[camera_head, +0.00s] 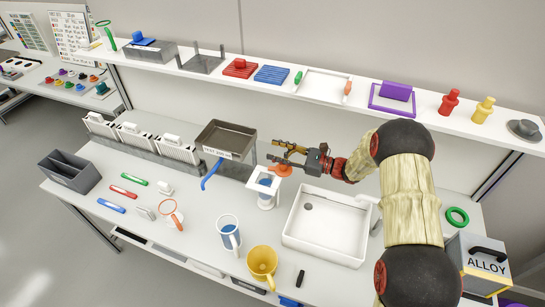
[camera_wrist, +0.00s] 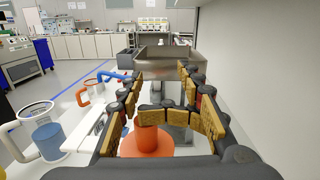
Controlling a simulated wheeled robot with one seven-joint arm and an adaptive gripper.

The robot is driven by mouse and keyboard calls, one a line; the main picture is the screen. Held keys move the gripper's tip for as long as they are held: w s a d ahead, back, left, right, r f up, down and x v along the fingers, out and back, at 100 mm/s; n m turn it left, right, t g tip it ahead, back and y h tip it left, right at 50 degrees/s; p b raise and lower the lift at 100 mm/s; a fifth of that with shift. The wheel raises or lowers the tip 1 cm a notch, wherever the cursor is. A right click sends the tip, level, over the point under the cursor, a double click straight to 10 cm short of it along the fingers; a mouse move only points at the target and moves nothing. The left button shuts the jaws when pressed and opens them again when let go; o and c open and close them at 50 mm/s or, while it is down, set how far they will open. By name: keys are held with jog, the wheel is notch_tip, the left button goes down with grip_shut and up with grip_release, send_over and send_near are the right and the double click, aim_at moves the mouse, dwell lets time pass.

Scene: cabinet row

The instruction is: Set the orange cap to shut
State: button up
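The orange cap (camera_head: 283,170) is a round disc with a raised knob, beside the upper right of a white stand holding a blue-filled part (camera_head: 264,184). In the wrist view the orange cap (camera_wrist: 147,142) sits low in the middle, between and beyond the base of my fingers. My gripper (camera_head: 283,153) is just above and behind the cap in the head view, pointing left. Its gold-padded fingers (camera_wrist: 172,95) are spread apart with nothing visibly clamped between them. I cannot tell whether the cap touches the gripper or how it joins the stand.
A metal tray on a stand (camera_head: 226,139) is just left of my gripper, with a blue handle below it. A white sink (camera_head: 327,227) lies to the right. A blue-filled mug (camera_head: 229,235) and yellow mug (camera_head: 262,262) stand in front. A loaded shelf (camera_head: 330,100) runs above.

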jog(key=s+d+p, duration=0.1)
jog(key=s+d, duration=0.3)
jog(key=d, duration=0.2)
jog(key=shift+f, duration=0.35)
dwell(0.6)
jog(key=shift+a+r, duration=0.1)
notch_tip(320, 180, up, 10)
dwell(0.6)
jog(key=shift+c, duration=0.5)
